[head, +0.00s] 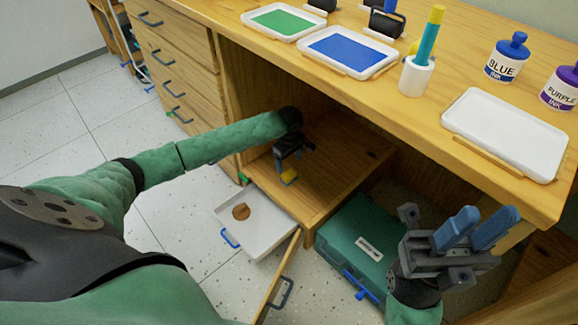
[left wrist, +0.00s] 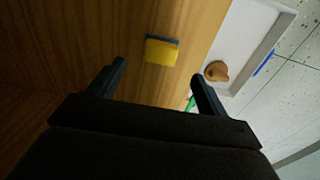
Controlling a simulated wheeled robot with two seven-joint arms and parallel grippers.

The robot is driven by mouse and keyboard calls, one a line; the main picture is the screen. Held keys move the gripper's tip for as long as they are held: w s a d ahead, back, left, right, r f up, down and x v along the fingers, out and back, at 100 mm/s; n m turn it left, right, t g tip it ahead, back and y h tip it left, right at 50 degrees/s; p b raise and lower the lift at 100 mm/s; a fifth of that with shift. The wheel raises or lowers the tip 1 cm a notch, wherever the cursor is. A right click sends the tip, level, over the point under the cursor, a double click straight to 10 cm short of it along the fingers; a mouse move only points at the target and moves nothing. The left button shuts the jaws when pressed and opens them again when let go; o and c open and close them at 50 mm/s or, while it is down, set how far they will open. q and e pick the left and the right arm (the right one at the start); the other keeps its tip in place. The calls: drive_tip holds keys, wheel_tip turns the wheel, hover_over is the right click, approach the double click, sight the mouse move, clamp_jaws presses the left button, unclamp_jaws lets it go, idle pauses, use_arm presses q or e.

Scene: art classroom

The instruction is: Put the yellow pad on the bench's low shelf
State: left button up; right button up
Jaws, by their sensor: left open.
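The yellow pad (head: 289,176) lies on the bench's low shelf (head: 335,185), near its front left edge. In the left wrist view the pad (left wrist: 162,51) lies flat on the wood with a dark strip along one side, apart from the fingers. My left gripper (head: 290,160) is open and empty, reaching into the bench opening just above the pad; it also shows in the left wrist view (left wrist: 160,85). My right gripper (head: 475,230) is at the lower right, fingers pointing up in front of the bench, with a gap between them and nothing held.
A white tray (head: 258,240) with a brown round item (head: 241,212) is on the floor side before the shelf. A green case (head: 355,250) stands right of the shelf. An open cabinet door (head: 272,285) juts forward. The bench top holds ink trays and bottles (head: 507,62).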

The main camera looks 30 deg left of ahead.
sight(289, 173)
use_arm(q)
drive_tip(key=shift+r+p, duration=0.45)
drive_tip(key=shift+r, duration=1.5)
